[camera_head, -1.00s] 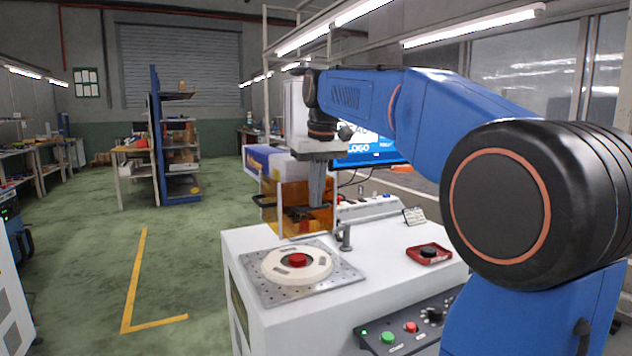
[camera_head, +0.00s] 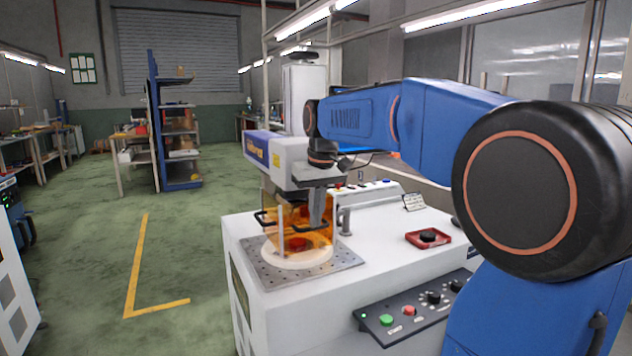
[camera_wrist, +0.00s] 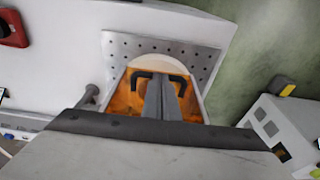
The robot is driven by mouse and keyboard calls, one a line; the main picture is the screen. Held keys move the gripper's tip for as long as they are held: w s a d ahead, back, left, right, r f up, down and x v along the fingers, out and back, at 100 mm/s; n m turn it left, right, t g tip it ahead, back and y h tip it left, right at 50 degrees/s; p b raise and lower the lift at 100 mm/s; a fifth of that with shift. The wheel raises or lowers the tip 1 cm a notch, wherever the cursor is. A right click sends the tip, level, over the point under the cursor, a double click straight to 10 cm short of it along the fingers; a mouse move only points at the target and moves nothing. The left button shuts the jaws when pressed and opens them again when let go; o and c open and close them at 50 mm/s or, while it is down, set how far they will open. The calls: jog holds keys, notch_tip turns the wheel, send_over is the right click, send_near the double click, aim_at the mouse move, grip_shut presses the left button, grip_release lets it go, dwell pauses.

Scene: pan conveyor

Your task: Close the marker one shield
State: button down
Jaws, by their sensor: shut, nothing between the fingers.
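The marker one shield (camera_head: 272,236) is a see-through orange box with a black handle. It stands over the back part of the round white fixture (camera_head: 290,262), and the red piece shows through it. The front of the fixture is uncovered. My gripper (camera_head: 316,222) is shut and empty, pointing down at the shield's right side in the head view. In the wrist view my gripper (camera_wrist: 163,112) is between the two arms of the black handle, in front of the orange shield (camera_wrist: 118,103). I cannot tell whether the fingers touch it.
The marker head (camera_head: 265,149) is above the shield. The perforated plate (camera_head: 338,258) lies under the fixture on the white bench. A red tray (camera_head: 428,239) with a black knob and a button panel (camera_head: 415,310) are to the right. Open floor is to the left.

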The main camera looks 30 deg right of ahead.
notch_tip(320, 180, up, 14)
jog(key=s, duration=0.2)
jog(key=shift+s+f, duration=0.15)
jog(key=shift+s, duration=0.1)
